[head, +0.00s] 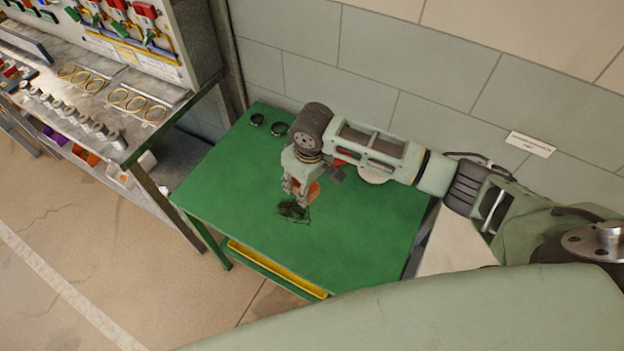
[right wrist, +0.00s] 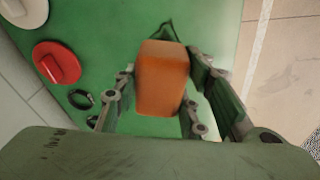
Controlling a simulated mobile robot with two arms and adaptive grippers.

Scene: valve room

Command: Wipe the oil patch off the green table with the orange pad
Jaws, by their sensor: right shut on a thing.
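The green table (head: 232,193) stands against the tiled wall. A dark oil patch (head: 292,211) lies on its top near the middle. My right gripper (head: 300,192) is over the table, fingers pointing down, shut on the orange pad (head: 313,193). The pad sits beside the patch on its far right side in the head view. In the right wrist view the pad (right wrist: 162,80) is between the fingers, with part of the dark patch (right wrist: 166,32) just beyond it. I cannot tell if the pad touches the table. My left gripper is not in view.
Two dark rings (head: 257,119) lie at the table's far left corner. A red disc (right wrist: 57,62) and a white disc (right wrist: 25,12) lie near the wall, partly behind my arm. A yellow strip (head: 277,269) runs below the front edge. A workbench (head: 120,140) stands left.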

